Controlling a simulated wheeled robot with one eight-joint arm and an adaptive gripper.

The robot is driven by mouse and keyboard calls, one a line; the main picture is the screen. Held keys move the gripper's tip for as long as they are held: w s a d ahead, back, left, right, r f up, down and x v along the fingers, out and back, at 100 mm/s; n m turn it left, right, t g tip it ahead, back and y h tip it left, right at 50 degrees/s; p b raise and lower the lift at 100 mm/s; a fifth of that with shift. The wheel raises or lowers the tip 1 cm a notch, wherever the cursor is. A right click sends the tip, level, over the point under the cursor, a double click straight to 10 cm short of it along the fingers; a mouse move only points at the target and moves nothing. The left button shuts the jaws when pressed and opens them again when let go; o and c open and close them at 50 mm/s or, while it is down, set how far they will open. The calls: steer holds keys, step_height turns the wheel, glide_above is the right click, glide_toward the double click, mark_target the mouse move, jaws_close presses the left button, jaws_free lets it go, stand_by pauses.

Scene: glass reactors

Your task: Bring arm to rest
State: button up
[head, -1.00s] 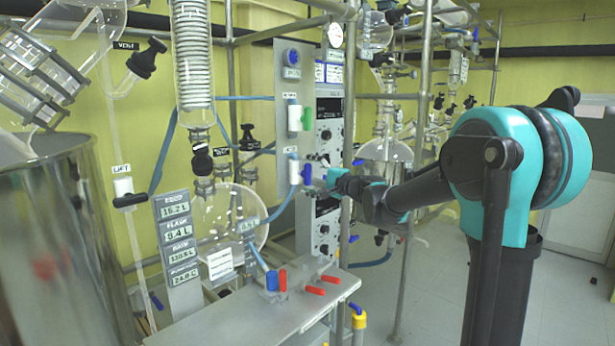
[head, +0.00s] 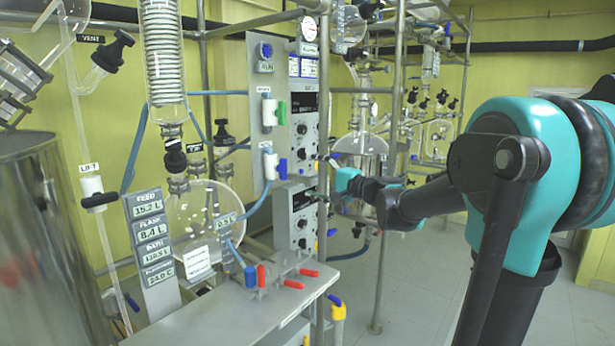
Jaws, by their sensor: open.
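My arm, teal and black, reaches in from the right side of the head view. My gripper (head: 333,173) is at its far end, near the steel upright post and in front of the grey control panel (head: 293,215). It is open and small in the picture. Nothing shows between its fingers. The blue valve handle (head: 283,169) and the green valve handle (head: 282,110) on the panel are to the left of the gripper, with a gap between.
A metal bench (head: 225,310) with red and blue taps (head: 261,276) stands below. A round glass flask (head: 205,215) and a large steel vessel (head: 45,230) are at left. Steel posts (head: 400,150) and more glassware stand behind the gripper. Open floor (head: 415,290) lies at lower middle right.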

steer(key=s+d+f+n+g+h, duration=0.1)
steer(key=s+f+n+g+h, duration=0.1)
steer(key=s+f, duration=0.4)
steer(key=s+f+n+g+h, duration=0.15)
steer(key=s+f, duration=0.25)
steer(key=f, duration=0.4)
steer(key=s+d+f+n+g+h, duration=0.1)
steer(key=s+d+f+n+h, duration=0.1)
steer(key=s+d+f+h, duration=0.3)
steer(key=s+d+f+n+g+h, duration=0.2)
steer(key=s+d+f+h, duration=0.3)
steer(key=s+d+f, duration=0.8)
step_height(320, 180, down, 4)
steer(key=shift+s+f+h, duration=0.25)
steer(key=shift+s+h, duration=0.1)
steer(key=shift+s, duration=0.6)
